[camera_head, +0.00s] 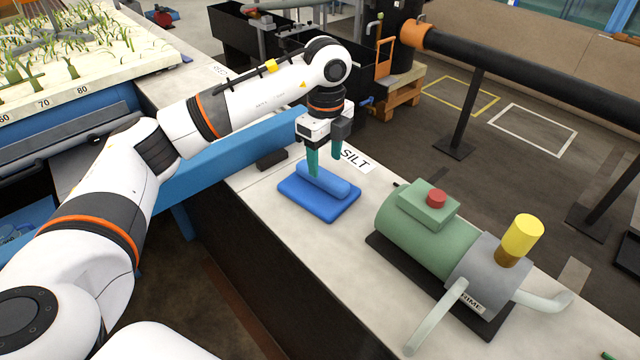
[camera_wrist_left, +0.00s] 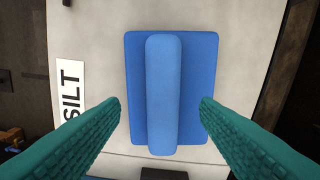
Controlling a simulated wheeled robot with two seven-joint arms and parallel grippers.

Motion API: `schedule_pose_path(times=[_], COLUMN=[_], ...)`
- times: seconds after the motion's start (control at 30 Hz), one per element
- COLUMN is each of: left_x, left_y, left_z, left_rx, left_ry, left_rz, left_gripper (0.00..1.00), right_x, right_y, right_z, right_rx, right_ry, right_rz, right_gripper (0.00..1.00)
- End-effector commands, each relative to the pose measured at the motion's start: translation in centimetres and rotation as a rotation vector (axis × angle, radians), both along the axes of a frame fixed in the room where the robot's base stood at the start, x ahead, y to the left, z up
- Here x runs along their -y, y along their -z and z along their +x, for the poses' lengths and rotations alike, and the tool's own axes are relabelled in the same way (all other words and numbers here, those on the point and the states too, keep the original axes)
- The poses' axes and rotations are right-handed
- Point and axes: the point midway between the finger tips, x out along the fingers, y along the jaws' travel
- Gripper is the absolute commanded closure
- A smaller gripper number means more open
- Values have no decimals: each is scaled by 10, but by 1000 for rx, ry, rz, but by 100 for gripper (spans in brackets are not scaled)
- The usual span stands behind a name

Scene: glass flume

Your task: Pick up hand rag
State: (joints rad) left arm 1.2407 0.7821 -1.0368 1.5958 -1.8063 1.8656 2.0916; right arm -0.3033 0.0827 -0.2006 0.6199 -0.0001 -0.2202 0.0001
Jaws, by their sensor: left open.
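The hand rag (camera_head: 323,189) is blue: a flat folded base with a thick lighter blue roll along its top. It lies on the grey bench top. In the left wrist view the rag (camera_wrist_left: 163,95) lies lengthwise in the middle, between the fingers. My left gripper (camera_head: 325,165) is open, with green fingers, right above the rag. In the left wrist view its fingers (camera_wrist_left: 160,103) stand on either side of the roll, with nothing held. I cannot tell whether the fingertips touch the rag. My right gripper does not show.
A green pump (camera_head: 430,232) with a red button and yellow cap stands on the bench to the right. A SILT label (camera_head: 356,159) lies behind the rag. A small dark block (camera_head: 271,160) is left of it. A blue beam (camera_head: 225,152) runs along the left side.

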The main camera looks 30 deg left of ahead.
Motion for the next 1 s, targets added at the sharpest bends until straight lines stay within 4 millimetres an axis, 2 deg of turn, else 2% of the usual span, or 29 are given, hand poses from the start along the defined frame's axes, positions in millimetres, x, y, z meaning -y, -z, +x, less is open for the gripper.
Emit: schedule_pose_path(times=[0.13,0.3,0.57,0.87,1.0], left_x=[-6,-5,-5,-5,-5], left_y=[21,41,44,44,44], left_z=[-3,-2,-2,-2,-2], left_rx=[-6,-2,0,0,0], left_ry=[-1,1,1,1,1], left_rz=[2,0,0,0,0], left_gripper=[44,44,44,92,92], right_x=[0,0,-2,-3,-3], right_y=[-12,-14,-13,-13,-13], right_z=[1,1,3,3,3], right_rx=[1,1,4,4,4], right_ry=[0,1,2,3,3], right_rz=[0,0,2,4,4], right_gripper=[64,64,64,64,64])
